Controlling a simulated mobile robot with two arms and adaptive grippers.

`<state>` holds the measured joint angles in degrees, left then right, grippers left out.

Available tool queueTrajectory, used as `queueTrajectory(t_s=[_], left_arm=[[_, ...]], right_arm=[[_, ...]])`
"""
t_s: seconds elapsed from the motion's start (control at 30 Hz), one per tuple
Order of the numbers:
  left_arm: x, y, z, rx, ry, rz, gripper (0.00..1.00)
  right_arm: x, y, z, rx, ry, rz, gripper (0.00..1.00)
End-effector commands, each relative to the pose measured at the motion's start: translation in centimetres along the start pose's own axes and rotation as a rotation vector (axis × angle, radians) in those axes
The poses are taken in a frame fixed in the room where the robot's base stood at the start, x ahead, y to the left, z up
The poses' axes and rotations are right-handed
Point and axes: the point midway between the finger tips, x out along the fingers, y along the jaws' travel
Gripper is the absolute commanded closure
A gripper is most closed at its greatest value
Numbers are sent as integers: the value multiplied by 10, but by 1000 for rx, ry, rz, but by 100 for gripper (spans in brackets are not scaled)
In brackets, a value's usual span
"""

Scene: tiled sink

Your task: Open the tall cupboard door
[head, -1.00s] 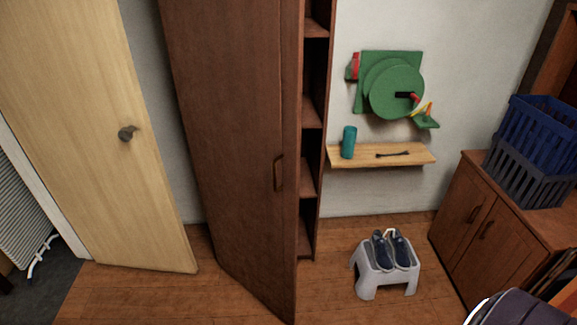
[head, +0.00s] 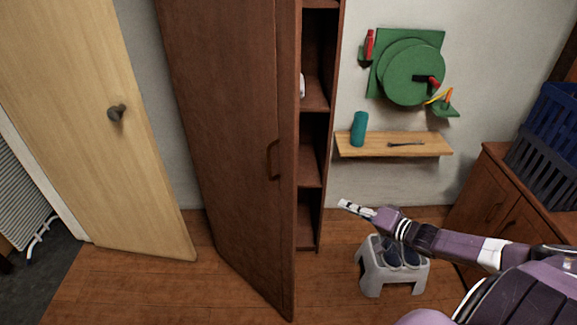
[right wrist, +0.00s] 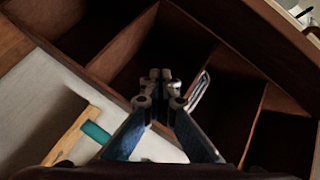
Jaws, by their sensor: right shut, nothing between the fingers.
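The tall cupboard door (head: 225,150) is dark brown wood and stands partly open in the head view. Its handle (head: 272,160) is near the door's right edge. Right of that edge, the cupboard's inner shelves (head: 312,170) show. My left gripper is not in view.
A grey stool (head: 372,278) with dark shoes stands on the floor, partly behind my right arm. A wooden wall shelf (head: 430,150) holds a teal cylinder (head: 358,130). A pale door (head: 75,130) is at the left. Floor before the cupboard is clear.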

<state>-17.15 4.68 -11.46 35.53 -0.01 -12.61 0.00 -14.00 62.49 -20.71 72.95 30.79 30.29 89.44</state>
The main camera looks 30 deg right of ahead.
Motion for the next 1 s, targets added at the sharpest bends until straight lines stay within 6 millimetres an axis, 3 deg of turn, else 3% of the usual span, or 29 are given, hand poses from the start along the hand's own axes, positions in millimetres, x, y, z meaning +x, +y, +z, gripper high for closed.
queueTrajectory(t_s=[0.1,0.2,0.33,0.43,0.57,1.0], left_arm=[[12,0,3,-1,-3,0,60],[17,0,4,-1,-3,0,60],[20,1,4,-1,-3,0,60],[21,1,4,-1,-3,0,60],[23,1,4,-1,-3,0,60],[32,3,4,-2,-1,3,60]], right_arm=[[5,-70,-24,164,-60,-147,100],[2,-119,-33,298,-125,-234,100],[-2,-160,-37,420,-192,-297,100],[-4,-174,-38,469,-221,-317,100],[-2,-180,-38,486,-229,-325,100],[37,-195,-33,483,-225,-326,100]])
